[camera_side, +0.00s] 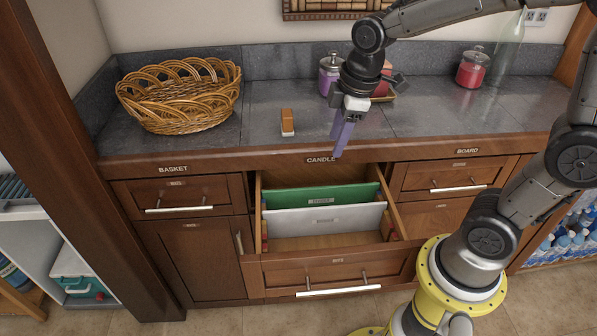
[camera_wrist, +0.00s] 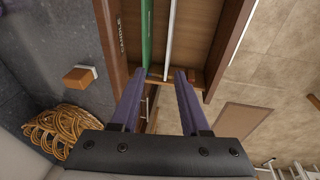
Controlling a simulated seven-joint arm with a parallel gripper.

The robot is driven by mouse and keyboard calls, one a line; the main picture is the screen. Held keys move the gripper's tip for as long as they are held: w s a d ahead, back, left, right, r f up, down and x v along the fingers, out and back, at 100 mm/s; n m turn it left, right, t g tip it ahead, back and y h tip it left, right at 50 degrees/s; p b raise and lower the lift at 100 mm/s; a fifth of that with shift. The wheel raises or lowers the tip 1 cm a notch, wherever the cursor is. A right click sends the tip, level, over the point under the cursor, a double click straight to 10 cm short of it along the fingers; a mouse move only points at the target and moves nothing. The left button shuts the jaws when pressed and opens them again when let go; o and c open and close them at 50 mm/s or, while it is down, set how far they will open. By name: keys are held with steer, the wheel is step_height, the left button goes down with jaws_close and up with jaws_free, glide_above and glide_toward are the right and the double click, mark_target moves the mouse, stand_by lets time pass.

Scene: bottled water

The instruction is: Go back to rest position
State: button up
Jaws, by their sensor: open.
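My gripper (camera_side: 342,133) has purple fingers pointing down. It is above the front edge of the counter, near the "CANDLE" label. In the wrist view my gripper (camera_wrist: 158,80) shows its two fingers apart, with nothing between them but the view of the drawer below. The drawer (camera_side: 320,244) under it is pulled open. It holds a green folder (camera_side: 320,196) and a white folder (camera_side: 322,220), both upright; the green folder (camera_wrist: 146,30) and white folder (camera_wrist: 169,40) also show in the wrist view.
A wicker basket (camera_side: 180,95) stands at the counter's left. A small orange-and-white block (camera_side: 287,122) stands mid-counter. The counter's right front is clear.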

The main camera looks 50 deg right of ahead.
steer(key=s+r+m+t, duration=0.3)
steer(key=s+r+m, duration=0.2)
steer(key=s, duration=1)
steer(key=m, duration=0.3)
steer(key=shift+a+m, duration=0.2)
steer(key=shift+m, duration=0.2)
